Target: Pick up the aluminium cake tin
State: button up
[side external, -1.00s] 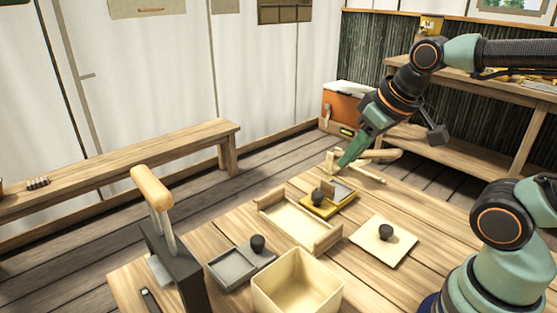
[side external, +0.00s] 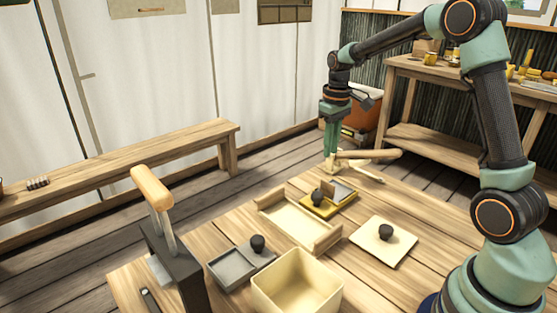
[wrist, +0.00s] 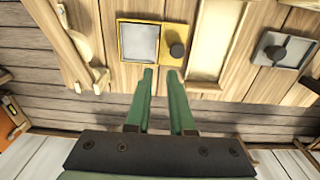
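A shallow grey tin (side external: 226,271) with a black knob on its right part lies flat near the table's front; its metal look fits the cake tin best, though I cannot be sure. It also shows at the upper right of the wrist view (wrist: 270,52). A yellow-rimmed piece (side external: 317,209) with a grey square and a dark knob lies farther back; in the wrist view (wrist: 124,43) it is just beyond my fingertips. My gripper (wrist: 160,74) is open and empty, its green fingers pointing down at the table's far edge in the side view (side external: 331,166).
A pale tray with end handles (side external: 296,222) lies between the grey tin and the yellow piece. A wooden stand with a rod (side external: 370,154) is close beside my gripper. A dark wood-handled tool (side external: 172,250) stands front left.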

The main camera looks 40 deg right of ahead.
aim_at(327, 195)
jog(key=f, duration=1.3)
jog(key=shift+w+d+f, duration=0.15)
jog(key=shift+d+f, duration=0.15)
jog(key=shift+d, duration=0.1)
grip_shut()
dwell(1.0)
